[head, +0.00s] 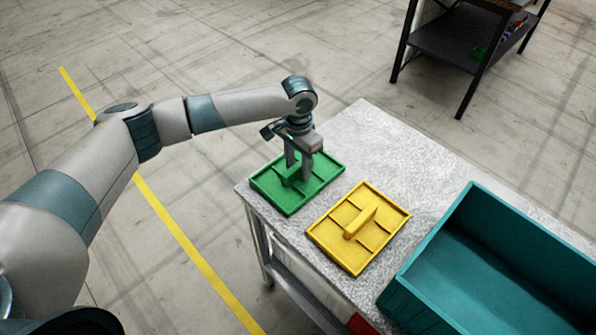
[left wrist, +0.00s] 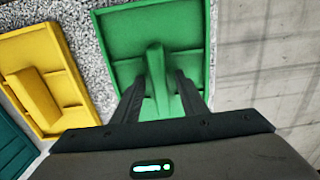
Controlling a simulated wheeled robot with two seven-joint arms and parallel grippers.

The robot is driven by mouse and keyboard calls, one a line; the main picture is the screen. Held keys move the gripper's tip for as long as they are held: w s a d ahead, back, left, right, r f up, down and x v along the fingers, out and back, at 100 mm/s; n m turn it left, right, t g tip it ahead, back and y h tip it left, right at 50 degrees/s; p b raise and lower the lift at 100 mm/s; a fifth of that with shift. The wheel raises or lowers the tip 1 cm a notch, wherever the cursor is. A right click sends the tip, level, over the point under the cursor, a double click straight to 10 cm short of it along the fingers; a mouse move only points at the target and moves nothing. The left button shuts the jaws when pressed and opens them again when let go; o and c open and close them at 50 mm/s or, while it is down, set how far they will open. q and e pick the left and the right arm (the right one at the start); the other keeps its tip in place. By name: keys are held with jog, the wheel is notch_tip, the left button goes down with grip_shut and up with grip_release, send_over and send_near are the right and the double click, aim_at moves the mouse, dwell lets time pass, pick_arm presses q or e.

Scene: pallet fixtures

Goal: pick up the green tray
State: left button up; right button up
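My left gripper (head: 297,173) points down over this tray. In the left wrist view its two dark fingers (left wrist: 161,88) stand on either side of the handle, with gaps visible between. The gripper is open. Part of the handle is hidden behind a finger in the head view. My right gripper is not in view.
A yellow tray (head: 340,246) with a similar handle lies beside the green one. A large teal bin (head: 397,296) stands at the right on the grey speckled table (head: 362,130). A dark shelf unit (head: 445,40) stands apart at the back right.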

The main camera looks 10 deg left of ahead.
pick_arm(q)
jog(key=shift+f, duration=0.2)
dwell(0.3)
grip_shut()
jog(key=shift+r, duration=0.15)
